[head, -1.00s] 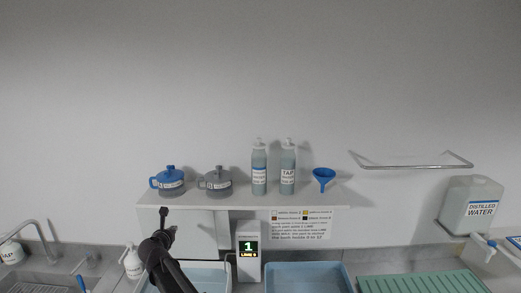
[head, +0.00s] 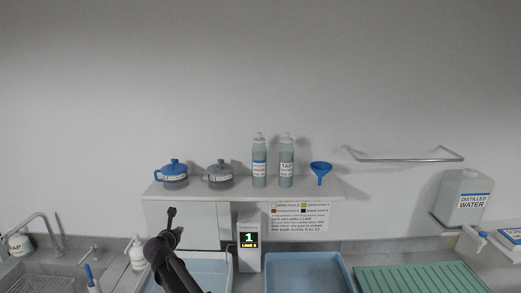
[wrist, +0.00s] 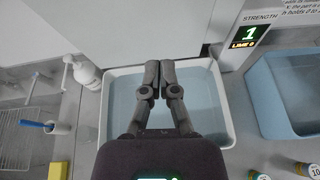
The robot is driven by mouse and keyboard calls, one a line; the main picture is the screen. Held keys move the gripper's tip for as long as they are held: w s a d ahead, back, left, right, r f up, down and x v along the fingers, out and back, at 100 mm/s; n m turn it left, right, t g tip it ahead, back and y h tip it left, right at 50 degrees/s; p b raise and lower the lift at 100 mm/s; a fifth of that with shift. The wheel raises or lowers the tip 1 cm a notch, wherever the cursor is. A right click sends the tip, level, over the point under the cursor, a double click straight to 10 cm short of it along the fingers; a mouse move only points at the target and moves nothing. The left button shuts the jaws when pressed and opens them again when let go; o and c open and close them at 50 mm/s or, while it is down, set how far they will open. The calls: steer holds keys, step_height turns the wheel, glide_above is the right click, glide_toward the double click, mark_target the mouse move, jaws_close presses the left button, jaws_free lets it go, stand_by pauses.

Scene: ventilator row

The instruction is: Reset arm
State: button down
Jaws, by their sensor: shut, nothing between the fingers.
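My gripper (wrist: 161,82) is shut and empty in the wrist view, with its two fingers side by side over a white tray (wrist: 224,139) that holds bluish liquid. In the head view my arm rises from the bottom edge, with the gripper (head: 172,214) in front of the white panel under the shelf, left of the strength display (head: 249,240). The display reads 1 and LIME 0, and it also shows in the wrist view (wrist: 243,33). The gripper holds none of the objects around it.
A shelf (head: 300,193) carries a blue pot (head: 173,176), a grey pot (head: 220,176), two bottles (head: 259,165) and a blue funnel (head: 320,170). A blue tray (head: 308,257), a green ribbed mat (head: 415,278) and a distilled water container (head: 466,198) lie right. A sink (head: 62,272) and soap bottle (head: 136,254) stand left.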

steer(key=s+d+f+m+g+h+b, duration=0.1)
steer(key=s+d+f+m+g+b, duration=0.1)
steer(key=d+f+m, duration=0.5)
steer(key=s+d+f+m+g+h+b, duration=0.15)
steer(key=d+m, duration=0.25)
steer(key=d, duration=0.8)
steer(key=s+d+f+m+g+h+b, duration=0.1)
steer(key=d+f+m+g+b, duration=0.2)
steer(key=d+f+m, duration=0.45)
steer(key=s+d+f+m+g+y+b, duration=0.2)
steer(key=s+d+f+m+g+b, duration=0.1)
steer(key=s+d+m, duration=0.5)
steer(key=s+d+f+m+g+y+b, duration=0.2)
steer(key=s+d+f+m+g+b, duration=0.2)
steer(key=s+d+f+m, duration=0.3)
steer(key=shift+s+d+f+m+b, duration=0.3)
steer(key=shift+s+d+m, duration=0.35)
steer(key=shift+s+d, duration=1.8)
steer(key=shift+a+r, duration=0.1)
steer(key=shift+a, duration=0.05)
steer(key=shift+a, duration=0.1)
